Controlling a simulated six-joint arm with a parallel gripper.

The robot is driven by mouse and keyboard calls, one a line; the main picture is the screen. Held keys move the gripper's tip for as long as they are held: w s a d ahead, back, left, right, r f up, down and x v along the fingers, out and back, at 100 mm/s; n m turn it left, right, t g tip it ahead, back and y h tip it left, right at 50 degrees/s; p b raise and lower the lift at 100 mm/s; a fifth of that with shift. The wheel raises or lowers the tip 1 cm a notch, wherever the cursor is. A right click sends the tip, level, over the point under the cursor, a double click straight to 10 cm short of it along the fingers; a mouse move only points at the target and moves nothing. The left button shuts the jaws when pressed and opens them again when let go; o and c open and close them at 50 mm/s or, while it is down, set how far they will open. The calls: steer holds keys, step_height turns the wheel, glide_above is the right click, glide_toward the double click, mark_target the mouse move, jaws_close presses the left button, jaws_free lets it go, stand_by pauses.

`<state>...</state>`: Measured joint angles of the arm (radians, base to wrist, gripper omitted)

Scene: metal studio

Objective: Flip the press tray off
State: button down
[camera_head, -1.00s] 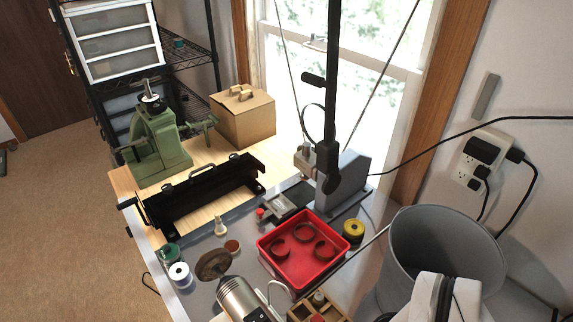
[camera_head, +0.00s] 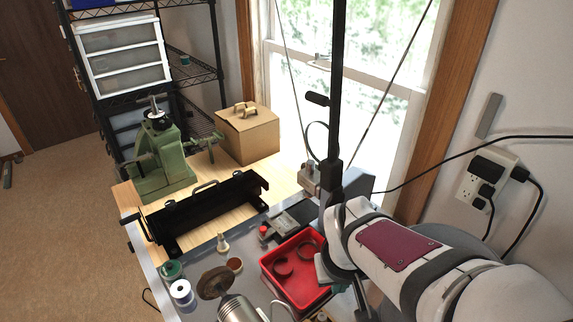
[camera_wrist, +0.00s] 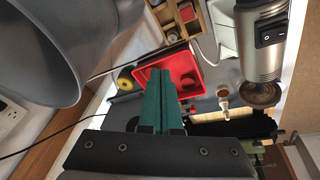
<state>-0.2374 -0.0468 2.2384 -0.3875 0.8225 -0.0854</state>
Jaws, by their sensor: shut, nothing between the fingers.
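The red tray (camera_head: 296,291) lies on the grey bench top with brown rings in it. My arm covers its right side in the head view. It also shows in the wrist view (camera_wrist: 186,66), beyond my fingers. My gripper (camera_wrist: 160,76) has teal fingers closed together with nothing between them. In the head view my gripper (camera_head: 326,270) is at the tray's right side; contact cannot be told. A silver motor (camera_wrist: 262,55) with a black rocker switch (camera_wrist: 272,31) is at the right of the wrist view. Which position the switch is in is unclear.
A long black fixture (camera_head: 207,211) and a green press (camera_head: 160,158) stand at the left of the bench. A small device with a red button (camera_head: 265,229) is behind the tray. Spools (camera_head: 181,291) stand near the front edge. A grey bin (camera_wrist: 50,50) is close by.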

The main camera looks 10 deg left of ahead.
steer(key=w+a+f+n+t+y, duration=0.1)
steer(key=w+a+f+n, duration=0.3)
steer(key=w+a, duration=0.3)
steer(key=w+a+f+n+t+y, duration=0.2)
steer(key=w+a+n, duration=0.4)
steer(key=a, duration=0.5)
steer(key=shift+w+a+f+n, duration=0.4)
steer(key=shift+w+f, duration=0.2)
steer(key=shift+f, duration=0.3)
steer(key=x, duration=1)
steer(key=shift+w+d+f, duration=0.1)
steer(key=shift+w, duration=0.05)
steer(key=w, duration=0.1)
steer(key=w+d, duration=0.1)
steer(key=shift+w+f, duration=0.1)
steer(key=shift+w, duration=0.3)
steer(key=shift+w+d, duration=0.1)
steer(key=shift+w, duration=0.3)
